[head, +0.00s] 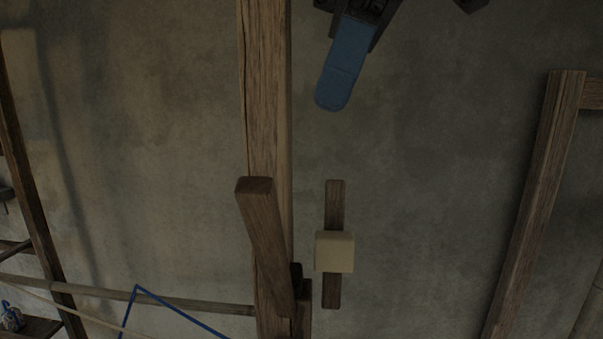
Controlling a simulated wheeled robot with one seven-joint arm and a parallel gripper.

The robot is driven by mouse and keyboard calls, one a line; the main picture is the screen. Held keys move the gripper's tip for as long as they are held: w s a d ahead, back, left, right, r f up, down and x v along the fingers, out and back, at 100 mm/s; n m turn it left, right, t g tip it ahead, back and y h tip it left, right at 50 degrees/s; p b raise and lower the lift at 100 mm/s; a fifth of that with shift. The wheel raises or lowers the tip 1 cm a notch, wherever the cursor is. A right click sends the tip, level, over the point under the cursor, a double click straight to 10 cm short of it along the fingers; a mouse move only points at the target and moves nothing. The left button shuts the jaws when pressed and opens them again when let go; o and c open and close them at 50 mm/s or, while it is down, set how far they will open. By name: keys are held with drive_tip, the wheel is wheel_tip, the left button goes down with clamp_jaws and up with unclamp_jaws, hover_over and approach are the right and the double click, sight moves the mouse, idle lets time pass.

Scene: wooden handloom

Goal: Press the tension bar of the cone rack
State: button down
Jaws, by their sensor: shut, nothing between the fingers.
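My gripper (333,100) hangs into the top of the head view, its blue fingers together and empty, pointing down in front of the wall. I cannot tell for sure which part is the tension bar. A thin wooden bar (185,303) crosses the lower left, with a blue thread (137,289) bent at a peak on it. A dark upright (28,187) with shelves at the left edge may belong to the cone rack; its lower part is cut off. My gripper is far above and right of these, touching nothing visible.
A thick wooden post (267,110) stands left of my gripper, with a tilted wooden lever (264,240) in front. Beside it is a short dark strip (334,200) with a cream block (335,252). Another wooden frame (535,195) stands right. Bare wall (430,190) shows between.

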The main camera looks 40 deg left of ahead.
drive_tip(key=d+x, duration=0.1)
drive_tip(key=x, duration=0.9)
drive_tip(key=shift+a+p, duration=0.3)
drive_tip(key=shift+a, duration=0.15)
drive_tip(key=shift+d, duration=0.1)
